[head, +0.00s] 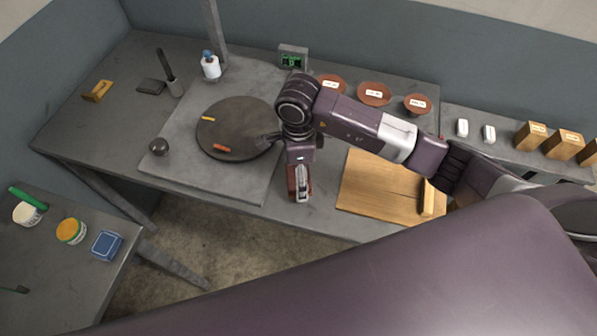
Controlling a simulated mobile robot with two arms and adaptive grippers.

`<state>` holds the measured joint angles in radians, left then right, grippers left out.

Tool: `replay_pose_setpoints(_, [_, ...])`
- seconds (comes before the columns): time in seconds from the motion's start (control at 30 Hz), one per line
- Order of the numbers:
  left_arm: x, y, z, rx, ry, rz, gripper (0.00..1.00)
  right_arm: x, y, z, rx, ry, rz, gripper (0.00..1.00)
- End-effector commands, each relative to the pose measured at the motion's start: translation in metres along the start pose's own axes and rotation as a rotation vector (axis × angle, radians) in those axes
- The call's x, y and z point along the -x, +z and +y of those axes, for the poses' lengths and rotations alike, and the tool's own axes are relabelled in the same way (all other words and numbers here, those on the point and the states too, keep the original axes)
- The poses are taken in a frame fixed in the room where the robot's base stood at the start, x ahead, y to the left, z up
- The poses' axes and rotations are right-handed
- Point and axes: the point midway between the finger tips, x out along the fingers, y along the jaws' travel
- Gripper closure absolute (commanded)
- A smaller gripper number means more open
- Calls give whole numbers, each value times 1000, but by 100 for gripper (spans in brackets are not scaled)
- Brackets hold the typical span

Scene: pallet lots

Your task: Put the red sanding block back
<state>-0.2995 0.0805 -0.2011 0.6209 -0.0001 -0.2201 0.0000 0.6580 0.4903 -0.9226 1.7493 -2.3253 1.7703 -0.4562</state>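My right gripper (301,188) reaches in from the right and points down near the front edge of the grey bench. A dark red block (291,186), which looks like the red sanding block, is between its fingers, and the gripper hides part of it. I cannot tell whether the block touches the bench top. My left gripper is not in view.
A dark round disc (240,128) on a grey slab carries small orange-red and yellow pieces. A wooden board (380,189) with a light block (427,198) lies right of the gripper. Labelled brown bowls (374,94) stand behind. A side table (60,275) holds jars and a blue box.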

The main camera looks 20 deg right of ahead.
Motion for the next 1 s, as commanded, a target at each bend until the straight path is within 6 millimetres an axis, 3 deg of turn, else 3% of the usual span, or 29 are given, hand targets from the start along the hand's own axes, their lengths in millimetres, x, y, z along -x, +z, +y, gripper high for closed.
replay_pose_setpoints(0.3, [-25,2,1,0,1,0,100,65,1,-3,3,-11,-3,16])
replay_pose_setpoints(0.5, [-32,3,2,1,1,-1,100,102,0,-2,1,-7,-1,16])
replay_pose_setpoints(0.7, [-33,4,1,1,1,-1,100,115,0,-1,1,-4,-1,16])
replay_pose_setpoints(1.0, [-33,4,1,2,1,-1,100,116,0,0,1,-3,-1,16])
